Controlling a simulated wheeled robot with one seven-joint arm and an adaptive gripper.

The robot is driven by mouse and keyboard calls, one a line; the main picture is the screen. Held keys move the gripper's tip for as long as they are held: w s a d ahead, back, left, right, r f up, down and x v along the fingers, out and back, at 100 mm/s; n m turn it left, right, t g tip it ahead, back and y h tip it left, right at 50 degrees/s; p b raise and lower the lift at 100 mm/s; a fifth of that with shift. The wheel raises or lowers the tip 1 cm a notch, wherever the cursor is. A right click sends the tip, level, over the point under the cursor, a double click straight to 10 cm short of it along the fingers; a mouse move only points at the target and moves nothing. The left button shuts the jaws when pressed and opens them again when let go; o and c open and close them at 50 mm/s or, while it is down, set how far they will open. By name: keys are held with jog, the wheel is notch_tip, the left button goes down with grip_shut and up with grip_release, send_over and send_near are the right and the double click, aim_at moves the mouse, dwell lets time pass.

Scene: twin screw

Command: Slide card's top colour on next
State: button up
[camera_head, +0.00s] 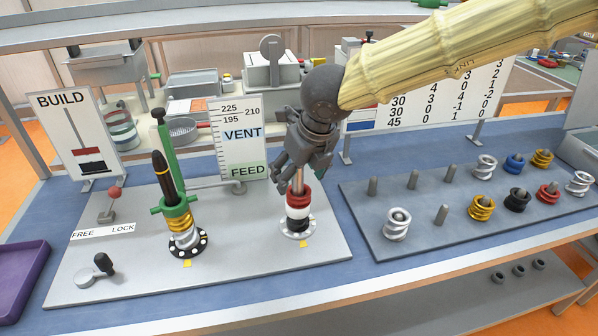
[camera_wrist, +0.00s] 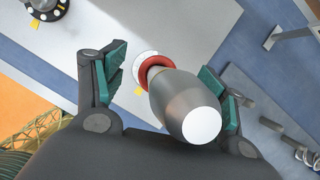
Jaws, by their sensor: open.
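The BUILD card (camera_head: 85,135) stands at the left and shows a red band above a dark one. The right spindle (camera_head: 298,182) carries a red ring (camera_head: 298,196) on top, with white and black rings (camera_head: 298,224) below it. My gripper (camera_head: 293,168) is over this spindle, fingers pointing down, just above the red ring. In the wrist view my gripper (camera_wrist: 164,66) is open, its green-padded fingers on either side of the spindle's grey rounded top (camera_wrist: 188,105). The red ring (camera_wrist: 155,66) shows beyond that top, between the fingers.
The left spindle (camera_head: 162,172) has a black tip, a green clamp, and gold and silver coils (camera_head: 183,234). A rack (camera_head: 400,245) at right holds several coloured coils on pegs. The VENT/FEED gauge (camera_head: 240,140) stands behind, left of my gripper. A purple tray (camera_head: 15,275) is at far left.

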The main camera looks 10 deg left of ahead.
notch_tip(320, 180, up, 15)
jog(key=p, duration=0.6)
jog(key=shift+f, duration=0.15)
notch_tip(320, 180, up, 3)
jog(key=p, duration=0.4)
jog(key=shift+r, duration=0.2)
jog(key=w+d+f+m+b, duration=0.1)
jog(key=w+d+f, duration=0.2)
jog(key=w+d, duration=0.2)
jog(key=w+d+f+m+b, duration=0.1)
jog(key=w+d+f, duration=0.3)
jog(key=d, duration=0.7)
jog(key=w+d+f+m+h+b, duration=0.1)
jog(key=w+d+f+b, duration=0.1)
jog(key=w+d, duration=0.5)
jog(key=shift+d+f+m+t, duration=0.4)
jog(key=shift+d+f, duration=0.4)
jog(key=shift+d, duration=0.15)
jog(key=shift+w, duration=0.1)
